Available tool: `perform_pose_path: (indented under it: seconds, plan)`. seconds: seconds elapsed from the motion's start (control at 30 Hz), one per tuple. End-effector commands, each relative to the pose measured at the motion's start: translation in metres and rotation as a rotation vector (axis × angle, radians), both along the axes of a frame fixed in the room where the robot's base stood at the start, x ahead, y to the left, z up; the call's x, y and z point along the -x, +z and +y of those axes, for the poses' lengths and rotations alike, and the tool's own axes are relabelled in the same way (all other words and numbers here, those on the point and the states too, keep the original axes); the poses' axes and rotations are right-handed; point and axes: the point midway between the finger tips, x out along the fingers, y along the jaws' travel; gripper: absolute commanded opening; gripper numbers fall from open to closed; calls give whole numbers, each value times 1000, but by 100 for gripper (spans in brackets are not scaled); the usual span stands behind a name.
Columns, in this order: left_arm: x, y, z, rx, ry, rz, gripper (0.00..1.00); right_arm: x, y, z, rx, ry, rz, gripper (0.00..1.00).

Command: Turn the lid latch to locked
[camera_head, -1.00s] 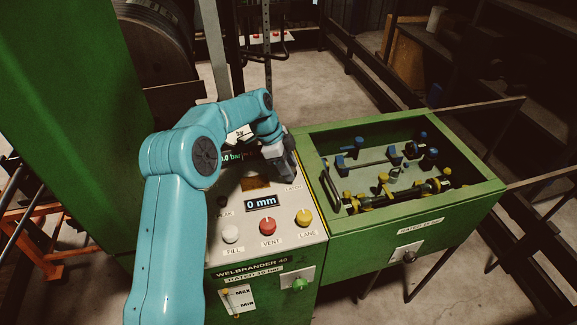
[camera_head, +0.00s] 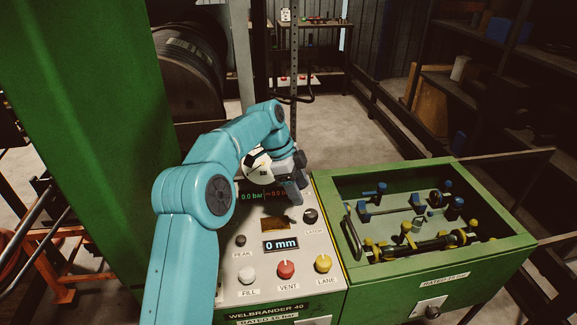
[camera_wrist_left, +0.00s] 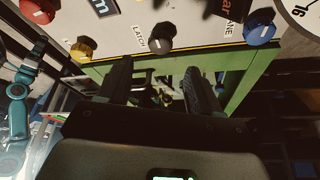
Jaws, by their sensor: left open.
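The latch knob (camera_head: 310,215) is a dark round knob above its LATCH label, at the right side of the pale control panel (camera_head: 232,290). My left gripper (camera_head: 297,192) hangs just behind it, over the panel's back right part. In the left wrist view the latch knob (camera_wrist_left: 160,34), with a pale mark on its face, lies beyond the open, empty fingers of my left gripper (camera_wrist_left: 160,88), apart from them. The knob's exact setting is too small to read. The lid (camera_head: 343,200) with its handle (camera_head: 353,238) is down on the green box.
A yellow lane knob (camera_head: 323,263), red vent knob (camera_head: 286,269) and white fill button (camera_head: 247,275) stand along the panel's front. A display (camera_head: 281,244) reads 0 mm. A blue knob (camera_wrist_left: 260,29) and a gauge (camera_wrist_left: 302,14) lie to the right in the wrist view.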

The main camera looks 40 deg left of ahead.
Motion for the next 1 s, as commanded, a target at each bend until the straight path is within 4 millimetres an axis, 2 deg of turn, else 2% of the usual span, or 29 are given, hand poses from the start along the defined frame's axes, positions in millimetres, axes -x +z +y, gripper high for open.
perform_pose_path:
  seconds: [0.03, 0.2, 0.37, 0.5, 0.83, 1.0]
  plan:
    - [2, 14, 6, -2, 2, -4, 64, 0, 2, 0, 0, 0, 0, 100]
    - [9, 51, 19, -2, 2, -3, 64, 0, 9, 0, 0, 0, 0, 100]
    - [13, 72, 27, -2, 2, -3, 64, 0, 15, 0, 0, 0, 0, 100]
    - [15, 78, 29, -1, 1, -2, 64, 0, 17, 0, 0, 0, 0, 100]
    - [15, 78, 29, 1, 8, 2, 64, 0, 16, 0, 0, 0, 0, 100]
    - [12, 78, 31, 16, 131, 33, 64, 0, 16, 0, 0, 0, 0, 100]
